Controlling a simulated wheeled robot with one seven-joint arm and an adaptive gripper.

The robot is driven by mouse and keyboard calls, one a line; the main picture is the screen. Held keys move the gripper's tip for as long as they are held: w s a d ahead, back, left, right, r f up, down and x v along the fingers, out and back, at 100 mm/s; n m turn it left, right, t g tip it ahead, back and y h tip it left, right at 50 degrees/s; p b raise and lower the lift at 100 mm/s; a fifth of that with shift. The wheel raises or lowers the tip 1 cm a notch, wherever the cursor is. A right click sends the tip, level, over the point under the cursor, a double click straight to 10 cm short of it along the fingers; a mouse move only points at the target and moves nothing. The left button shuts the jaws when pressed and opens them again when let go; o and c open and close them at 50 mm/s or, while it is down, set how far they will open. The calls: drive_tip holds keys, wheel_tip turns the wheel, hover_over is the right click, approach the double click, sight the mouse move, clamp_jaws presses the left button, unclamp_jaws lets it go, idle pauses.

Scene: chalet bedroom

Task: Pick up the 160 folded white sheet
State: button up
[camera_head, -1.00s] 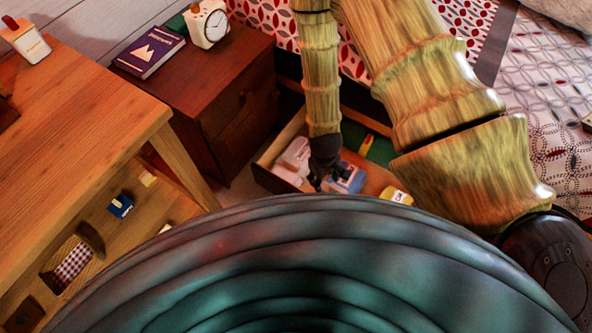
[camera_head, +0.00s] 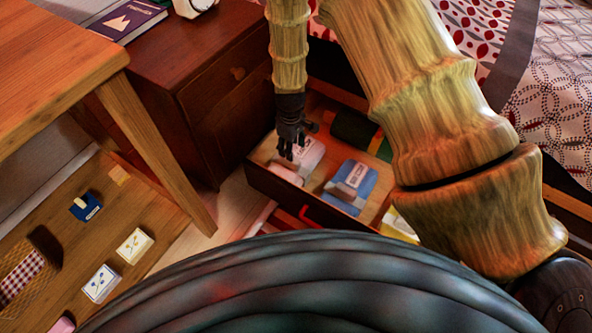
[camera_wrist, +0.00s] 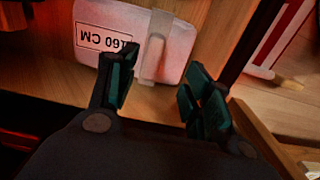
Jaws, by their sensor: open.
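The folded white sheet (camera_head: 312,157) lies in the left part of an open drawer (camera_head: 262,181) under the bed, partly hidden by my gripper. In the wrist view the white sheet (camera_wrist: 180,42) looks pinkish, with a "160 CM" label upside down and a pale band around it. My gripper (camera_head: 291,150) points down at it in the head view. In the wrist view my gripper (camera_wrist: 162,75) is open and empty. Its left finger overlaps the label's edge in the picture; its right finger is beside the sheet's corner. I cannot tell whether they touch.
A blue folded item (camera_head: 350,187) lies right of the sheet in the drawer, with a dark green item (camera_head: 352,128) behind. The drawer walls stand close around them. A brown nightstand (camera_head: 215,100) and a wooden table (camera_head: 60,60) stand to the left.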

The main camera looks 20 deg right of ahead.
sight(297, 159)
drive_tip(key=shift+w+a+f+b, duration=0.2)
drive_tip(key=shift+w+f+b, duration=0.15)
drive_tip(key=shift+w, duration=0.25)
drive_tip(key=shift+f, duration=0.15)
wheel_tip(297, 159, down, 5)
drive_tip(key=b, duration=0.2)
drive_tip(key=shift+w+f+b, duration=0.1)
drive_tip(key=shift+b, duration=0.2)
drive_tip(key=f+b, duration=0.4)
drive_tip(key=f, duration=0.1)
drive_tip(key=shift+w+d+f, duration=0.1)
drive_tip(key=shift+w+d, duration=0.05)
drive_tip(key=shift+d, duration=0.05)
drive_tip(key=shift+c, duration=0.2)
clamp_jaws()
